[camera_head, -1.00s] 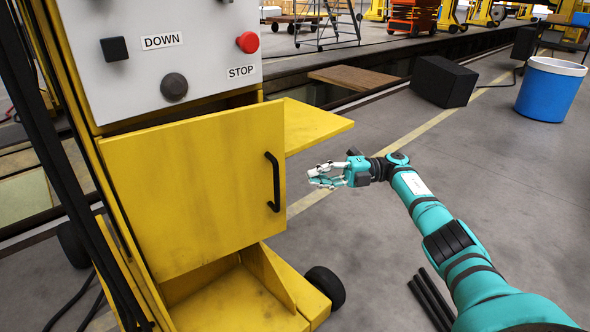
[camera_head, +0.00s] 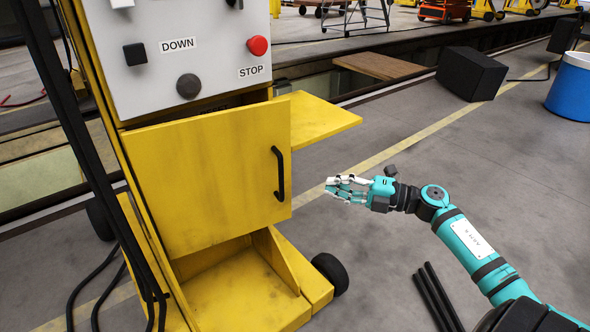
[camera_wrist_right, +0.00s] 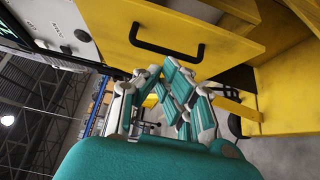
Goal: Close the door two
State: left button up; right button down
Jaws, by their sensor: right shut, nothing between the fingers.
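The yellow door (camera_head: 215,178) on the front of the yellow lifting column stands slightly ajar, with a dark gap along its top edge. Its black handle (camera_head: 279,174) is near its right edge. My right gripper (camera_head: 336,188) is to the right of the door, apart from the handle, with its fingers pointing left. Its fingers are together and empty. In the right wrist view, the door (camera_wrist_right: 228,22) and handle (camera_wrist_right: 165,46) lie beyond the fingers (camera_wrist_right: 172,72). My left gripper is not in view.
A grey control panel (camera_head: 215,45) with a red stop button is above the door. A yellow shelf (camera_head: 315,118) juts out right, above my gripper's level. A black wheel (camera_head: 330,273) is below. A black box (camera_head: 470,73) and blue bin (camera_head: 573,88) stand farther right.

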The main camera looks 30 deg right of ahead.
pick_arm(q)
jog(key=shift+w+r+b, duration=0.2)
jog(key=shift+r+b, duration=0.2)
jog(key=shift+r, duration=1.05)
pick_arm(e)
jog(key=shift+w+d+x, duration=0.25)
jog(key=shift+d+x, duration=0.1)
jog(key=shift+x, duration=1.45)
jog(key=shift+w+d+x, duration=0.3)
jog(key=shift+d+x, duration=0.05)
jog(key=shift+x, duration=1.5)
jog(key=shift+w+d+x, duration=0.25)
jog(key=shift+d+x, duration=0.1)
jog(key=shift+x, duration=1.45)
